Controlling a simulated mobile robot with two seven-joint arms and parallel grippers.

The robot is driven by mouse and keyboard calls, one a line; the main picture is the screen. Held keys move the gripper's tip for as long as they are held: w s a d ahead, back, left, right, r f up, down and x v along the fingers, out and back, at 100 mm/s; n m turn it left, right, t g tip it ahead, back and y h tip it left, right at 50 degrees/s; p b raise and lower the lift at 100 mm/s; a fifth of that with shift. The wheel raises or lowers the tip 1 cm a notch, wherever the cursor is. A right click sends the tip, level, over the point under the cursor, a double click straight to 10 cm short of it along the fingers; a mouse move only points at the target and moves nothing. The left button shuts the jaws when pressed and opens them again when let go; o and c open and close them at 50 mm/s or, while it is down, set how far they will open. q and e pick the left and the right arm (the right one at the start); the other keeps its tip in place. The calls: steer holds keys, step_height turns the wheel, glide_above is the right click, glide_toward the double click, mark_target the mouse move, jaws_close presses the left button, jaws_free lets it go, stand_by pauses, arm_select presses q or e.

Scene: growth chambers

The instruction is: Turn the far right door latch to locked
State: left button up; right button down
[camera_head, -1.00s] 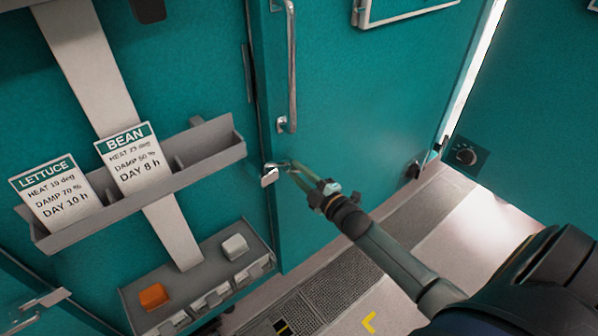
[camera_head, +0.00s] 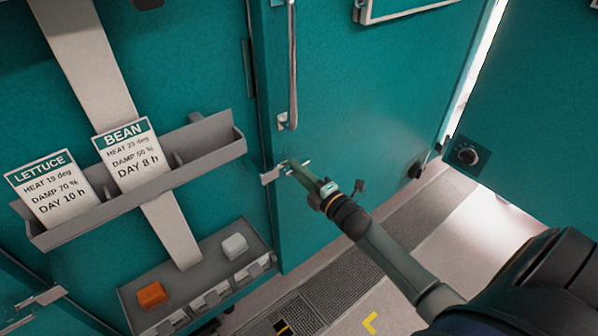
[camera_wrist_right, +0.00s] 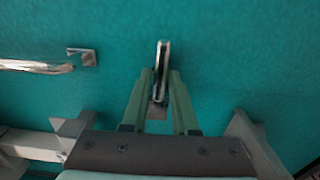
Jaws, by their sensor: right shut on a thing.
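The door latch (camera_head: 270,176) is a small metal piece at the left edge of the teal door (camera_head: 350,110), below the long vertical handle. My right gripper (camera_head: 289,168) reaches in from the lower right and is at this latch. In the right wrist view, the green fingers of my right gripper (camera_wrist_right: 160,88) are shut on the thin metal latch lever (camera_wrist_right: 162,58), which stands upright between them. The fingers hide part of the lever. I cannot tell whether the latch is locked. My left gripper is not in view.
A vertical metal handle (camera_head: 292,70) is close above the latch. A grey rack (camera_head: 215,140) with LETTUCE and BEAN cards is to the left, above a shelf (camera_head: 195,258) with an orange block and a white block. A dark knob (camera_head: 467,155) is at the right.

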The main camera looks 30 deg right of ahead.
steer(key=c, duration=0.7)
jaws_free()
steer(key=shift+s, duration=0.1)
steer(key=s, duration=0.8)
steer(key=s+d, duration=0.1)
steer(key=s, duration=0.3)
steer(key=shift+s, duration=0.15)
